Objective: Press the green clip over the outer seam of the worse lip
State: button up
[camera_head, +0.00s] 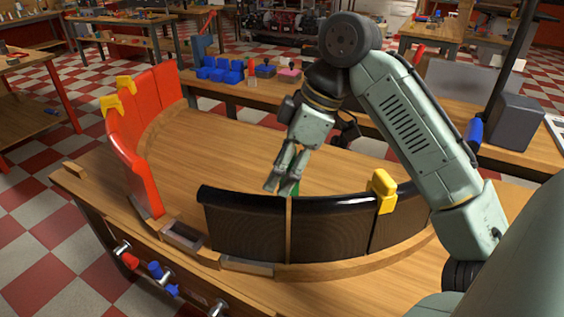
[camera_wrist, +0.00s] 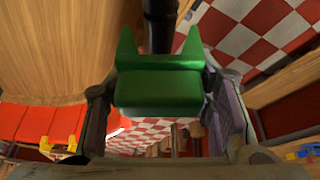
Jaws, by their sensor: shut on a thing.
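My gripper (camera_head: 283,183) is shut on the green clip (camera_wrist: 160,88), with a finger on each side of it in the wrist view. The clip's two prongs point up in that view, and the dark edge of the black lip (camera_wrist: 160,28) lies between them. I cannot tell whether they touch. In the head view only a sliver of green clip (camera_head: 296,188) shows beside the fingers, just above the black lip (camera_head: 245,228), near the seam (camera_head: 288,230) between two of its panels. The red lip (camera_head: 130,165) curves along the left side.
A yellow clip (camera_head: 383,190) sits on the black lip's right seam. Two yellow clips, one here (camera_head: 111,103) and one behind it (camera_head: 125,84), sit on the red lip. The wooden table (camera_head: 240,150) is clear inside the curve. Blue blocks (camera_head: 220,70) stand on the bench behind.

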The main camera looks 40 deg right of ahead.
aim_at(280, 199)
jog(key=shift+f+b, duration=1.65)
jog(key=shift+f, duration=1.5)
jog(key=shift+f, duration=0.25)
jog(key=o, duration=1.2)
jog(key=shift+r, duration=0.1)
jog(key=v, duration=1.1)
jog(key=shift+s+r, duration=0.1)
jog(key=shift+r, duration=0.3)
jog(key=shift+f, duration=0.1)
